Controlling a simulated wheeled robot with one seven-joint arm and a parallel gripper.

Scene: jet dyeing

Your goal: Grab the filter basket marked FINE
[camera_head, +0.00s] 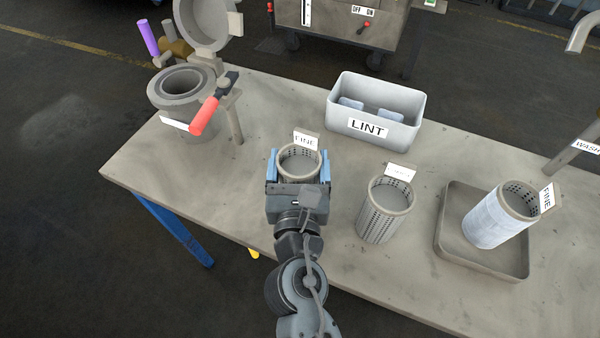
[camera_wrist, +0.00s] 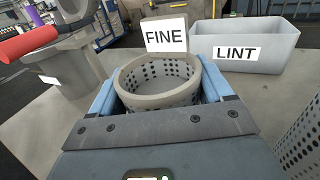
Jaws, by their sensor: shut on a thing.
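The filter basket marked FINE (camera_head: 299,162) is a grey perforated cylinder with a white tag on its rim. It stands upright near the table's front edge, left of the middle. My gripper (camera_head: 298,172) is shut on it, with one blue finger on each side of the basket. In the wrist view the basket (camera_wrist: 158,82) sits between the two fingers, and its FINE tag faces me. Its lower part is hidden by my gripper, so I cannot tell whether it touches the table.
A second perforated basket (camera_head: 384,212) stands close on the right. A tray (camera_head: 450,250) holds a white-covered basket (camera_head: 497,222) tagged FINE. A LINT bin (camera_head: 367,135) stands behind. A lidded vessel (camera_head: 183,112) with a red-handled lever (camera_head: 206,115) is at the left.

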